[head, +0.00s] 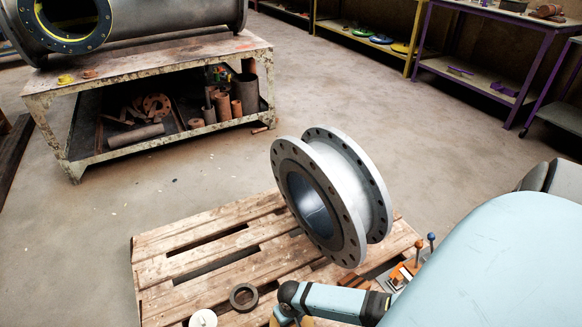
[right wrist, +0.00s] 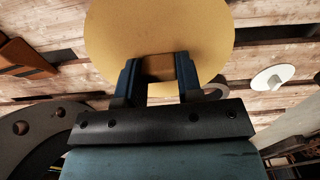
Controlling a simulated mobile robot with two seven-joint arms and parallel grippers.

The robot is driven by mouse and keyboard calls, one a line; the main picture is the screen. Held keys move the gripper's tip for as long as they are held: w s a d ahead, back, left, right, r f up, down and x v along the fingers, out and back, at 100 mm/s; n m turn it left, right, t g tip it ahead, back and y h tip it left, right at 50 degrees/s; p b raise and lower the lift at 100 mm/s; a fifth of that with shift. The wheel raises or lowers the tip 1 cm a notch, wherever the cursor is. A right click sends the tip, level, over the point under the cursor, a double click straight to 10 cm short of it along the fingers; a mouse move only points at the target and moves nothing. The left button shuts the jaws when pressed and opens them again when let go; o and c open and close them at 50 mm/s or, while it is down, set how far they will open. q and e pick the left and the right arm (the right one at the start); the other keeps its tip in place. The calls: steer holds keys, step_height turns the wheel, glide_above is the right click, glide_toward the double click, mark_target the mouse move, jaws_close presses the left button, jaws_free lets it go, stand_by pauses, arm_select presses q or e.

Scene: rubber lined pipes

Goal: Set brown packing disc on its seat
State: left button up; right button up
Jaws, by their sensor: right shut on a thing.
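My right gripper (right wrist: 160,72) is shut on a brown block on the face of a round disc (right wrist: 160,25), which looks tan-yellow in the right wrist view. The disc is over the wooden pallet and partly cut off by the top edge. In the head view my right gripper (head: 290,318) is at the bottom edge, with only slivers of the disc showing. A dark ring (head: 243,297) lies on the pallet left of the gripper. I cannot tell which part is the disc's seat. My left gripper is not in view.
A grey flanged pipe spool (head: 348,190) stands on the pallet (head: 165,268), beyond the gripper. A white disc with a knob (head: 203,319) lies at the pallet's front. Orange parts and small levers (head: 403,272) are at right. A metal workbench (head: 160,65) stands behind.

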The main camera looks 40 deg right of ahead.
steer(key=shift+r+p, duration=0.15)
steer(key=shift+p, duration=0.35)
steer(key=shift+f, duration=0.4)
steer(key=shift+f+b, duration=1.1)
steer(key=shift+f, duration=0.4)
steer(key=shift+f+b, duration=0.7)
steer(key=shift+f, duration=0.55)
steer(key=shift+p, duration=0.3)
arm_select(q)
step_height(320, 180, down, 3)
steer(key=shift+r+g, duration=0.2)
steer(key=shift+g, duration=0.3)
arm_select(e)
steer(key=shift+f, duration=0.1)
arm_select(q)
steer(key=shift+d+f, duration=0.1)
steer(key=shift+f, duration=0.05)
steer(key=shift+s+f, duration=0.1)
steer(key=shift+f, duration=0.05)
arm_select(e)
steer(key=shift+f, duration=0.35)
